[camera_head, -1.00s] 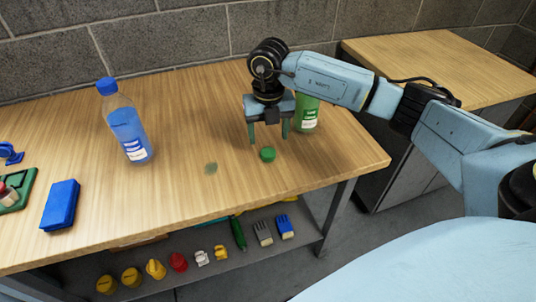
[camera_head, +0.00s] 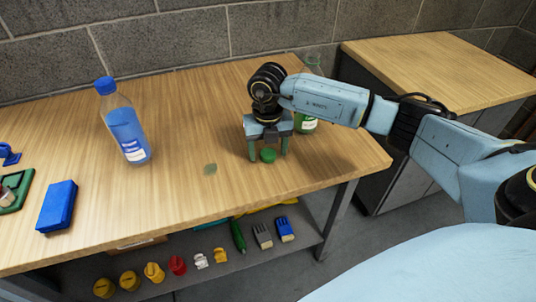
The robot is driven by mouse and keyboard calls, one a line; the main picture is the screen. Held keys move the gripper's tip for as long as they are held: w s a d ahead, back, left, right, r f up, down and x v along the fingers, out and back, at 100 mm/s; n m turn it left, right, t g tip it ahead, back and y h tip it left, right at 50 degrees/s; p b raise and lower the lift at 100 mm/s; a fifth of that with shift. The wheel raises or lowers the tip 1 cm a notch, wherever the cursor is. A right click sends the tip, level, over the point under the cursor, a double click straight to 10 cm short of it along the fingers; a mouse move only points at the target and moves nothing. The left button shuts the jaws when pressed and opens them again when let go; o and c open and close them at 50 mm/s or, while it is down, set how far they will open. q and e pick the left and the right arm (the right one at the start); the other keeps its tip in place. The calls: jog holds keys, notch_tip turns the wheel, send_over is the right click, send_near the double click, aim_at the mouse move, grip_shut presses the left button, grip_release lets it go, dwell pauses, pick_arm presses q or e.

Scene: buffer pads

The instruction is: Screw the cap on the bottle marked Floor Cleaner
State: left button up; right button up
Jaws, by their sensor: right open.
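A green cap (camera_head: 268,155) lies on the wooden table (camera_head: 190,190) near its right side. My right gripper (camera_head: 268,154) points down over it and is open, with one finger on each side of the cap. I cannot tell whether the fingers touch it. A bottle with green contents (camera_head: 306,125) stands just behind my right gripper, its upper part partly hidden by my arm. A bottle with blue contents and a blue cap (camera_head: 127,130) stands upright at the left. The label writing is too small to read on both bottles. My left gripper is not in view.
A blue block (camera_head: 57,207) and a green tray (camera_head: 14,190) lie at the table's left. A round greenish spot (camera_head: 210,169) lies left of the cap. Below, a shelf (camera_head: 207,276) holds several coloured items. A brick wall stands behind.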

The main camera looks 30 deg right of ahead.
aim_at(268, 152)
jog(key=shift+c, duration=0.5)
jog(key=c, duration=1)
jog(key=shift+o, duration=0.2)
